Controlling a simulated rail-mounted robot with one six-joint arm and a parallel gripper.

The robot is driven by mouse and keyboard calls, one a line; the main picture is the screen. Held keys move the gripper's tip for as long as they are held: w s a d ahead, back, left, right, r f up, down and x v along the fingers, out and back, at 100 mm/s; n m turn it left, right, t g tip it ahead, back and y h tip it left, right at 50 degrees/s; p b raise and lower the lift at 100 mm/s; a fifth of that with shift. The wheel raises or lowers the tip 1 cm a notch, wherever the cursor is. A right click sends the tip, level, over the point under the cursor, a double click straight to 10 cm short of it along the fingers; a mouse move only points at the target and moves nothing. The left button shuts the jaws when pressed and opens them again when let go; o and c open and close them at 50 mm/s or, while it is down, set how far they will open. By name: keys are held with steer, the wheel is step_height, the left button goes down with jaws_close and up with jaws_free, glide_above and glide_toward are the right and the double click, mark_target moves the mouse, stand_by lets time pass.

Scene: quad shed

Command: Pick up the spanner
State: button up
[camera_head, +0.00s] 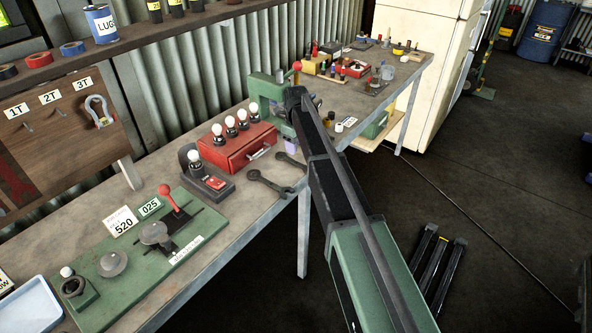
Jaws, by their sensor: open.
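A dark grey spanner (268,183) lies flat on the workbench, near its front edge, just in front of the red box. A second dark, flat, spanner-like piece (291,161) lies behind it, to the right. My arm rises from the bottom right to above the bench, and its far end is by the green machine, beyond both pieces. My gripper's fingers cannot be made out; the arm and the machine cover that area. Nothing is seen touching the spanner.
A red box (236,150) with bulbs on top stands behind the spanner. A bulb stand (205,180) and a green board (145,245) with a red-knobbed lever are to the left. The green machine (265,97) stands at the back. Bench around the spanner's front is clear.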

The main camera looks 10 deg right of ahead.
mark_target(296, 162)
step_height(296, 162, down, 7)
steer(key=b, duration=0.5)
steer(key=shift+w+f+b, duration=0.15)
steer(key=shift+f+b, duration=0.05)
steer(key=shift+b, duration=0.2)
steer(key=shift+r, duration=0.25)
jaws_close()
